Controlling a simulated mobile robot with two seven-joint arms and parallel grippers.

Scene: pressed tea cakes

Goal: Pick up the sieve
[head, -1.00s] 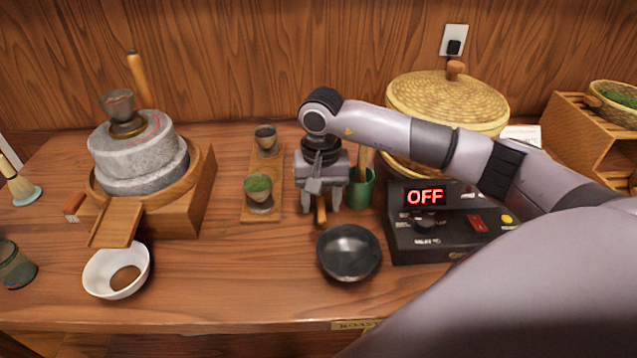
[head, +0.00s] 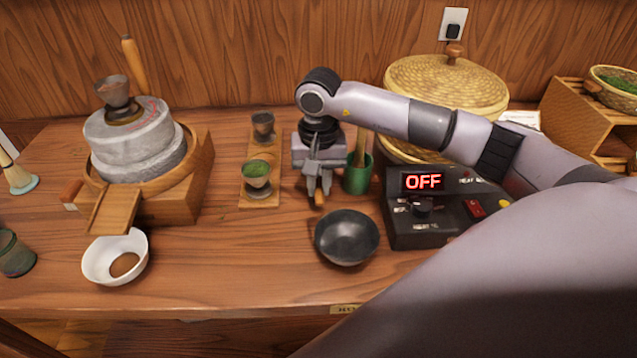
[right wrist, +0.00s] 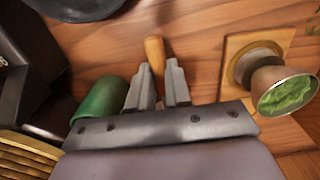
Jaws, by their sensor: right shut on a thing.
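My right gripper (head: 319,190) points down at the table behind the dark bowl. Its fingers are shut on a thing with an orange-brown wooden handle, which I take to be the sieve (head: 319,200). The handle's end sticks out toward the front. In the right wrist view the handle (right wrist: 154,48) shows between the fingertips (right wrist: 160,80). The sieve's head is hidden by the gripper, and I cannot tell whether it is clear of the table. My left gripper is not in view.
A dark bowl (head: 347,238) stands just in front of the gripper. A green cup (head: 357,175) is close on its right, beside the black control box (head: 440,225) reading OFF. A board (head: 262,202) with cups is on its left. The stone mill (head: 135,150) stands farther left.

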